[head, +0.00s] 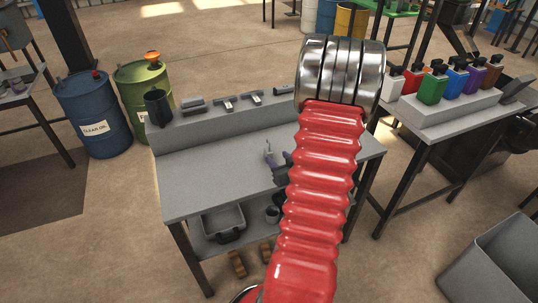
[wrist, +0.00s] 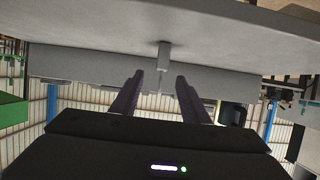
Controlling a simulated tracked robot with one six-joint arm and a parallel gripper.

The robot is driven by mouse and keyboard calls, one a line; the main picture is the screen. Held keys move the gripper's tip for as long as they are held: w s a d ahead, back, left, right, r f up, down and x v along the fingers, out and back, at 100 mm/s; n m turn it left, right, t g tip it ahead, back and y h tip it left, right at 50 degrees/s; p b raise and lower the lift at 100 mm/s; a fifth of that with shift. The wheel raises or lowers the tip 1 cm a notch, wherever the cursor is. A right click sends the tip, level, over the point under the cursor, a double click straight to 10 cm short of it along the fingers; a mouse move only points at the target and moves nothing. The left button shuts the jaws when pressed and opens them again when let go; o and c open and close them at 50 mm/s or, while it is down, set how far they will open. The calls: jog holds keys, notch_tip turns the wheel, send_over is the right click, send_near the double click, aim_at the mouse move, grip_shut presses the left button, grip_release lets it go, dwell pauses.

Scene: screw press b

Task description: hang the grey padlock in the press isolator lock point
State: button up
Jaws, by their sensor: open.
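My gripper (head: 268,152) is open over the grey workbench (head: 195,190), partly hidden behind my red arm. In the wrist view its two dark fingers (wrist: 160,77) are apart, with nothing seen held between them. A small grey upright piece (wrist: 163,56) shows just beyond the fingertips, apart from them. I cannot tell whether it is the padlock. I cannot pick out the grey padlock or the press isolator lock point for certain in either view.
The bench's raised back ledge holds a dark cup (head: 157,107), a grey block (head: 193,104) and T-shaped pieces (head: 226,103). Coloured items stand on a right-hand block (head: 450,108). Blue (head: 93,115) and green (head: 143,85) drums stand left. The bench's left top is clear.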

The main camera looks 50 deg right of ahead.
aim_at(271, 153)
jog(key=shift+x, duration=2.2)
jog(key=shift+a+x, duration=0.1)
jog(key=shift+x, duration=1.2)
jog(key=shift+a+x, duration=0.15)
jog(key=shift+x, duration=1.15)
jog(key=shift+f, duration=0.2)
jog(key=shift+c, duration=0.5)
grip_shut()
